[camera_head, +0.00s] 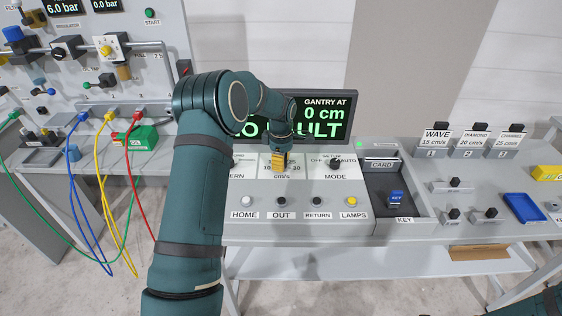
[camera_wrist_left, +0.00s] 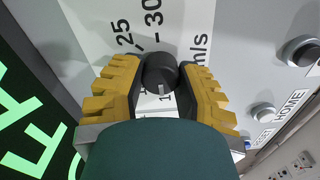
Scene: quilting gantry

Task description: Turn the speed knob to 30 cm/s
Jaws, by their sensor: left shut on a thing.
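The speed knob (camera_wrist_left: 160,68) is a dark round knob on a white scale plate (camera_wrist_left: 140,35) in the left wrist view. The numbers 25 and 30 show beyond it, and other numbers are partly covered. A pale mark shows on the knob's lower side in that view, away from the 30. My left gripper (camera_head: 279,159) reaches down over the cm/s plate in the head view and hides the knob there. Its yellow fingers, also in the left wrist view (camera_wrist_left: 159,82), are shut on the knob from both sides. My right gripper is out of view.
The display (camera_head: 325,113) behind shows "GANTRY AT 0 cm", with lower text partly covered by my arm. The MODE knob (camera_head: 335,164) is close on the right. The HOME (camera_head: 247,201), OUT (camera_head: 281,201), RETURN (camera_head: 317,201) and LAMPS (camera_head: 352,201) buttons sit in front.

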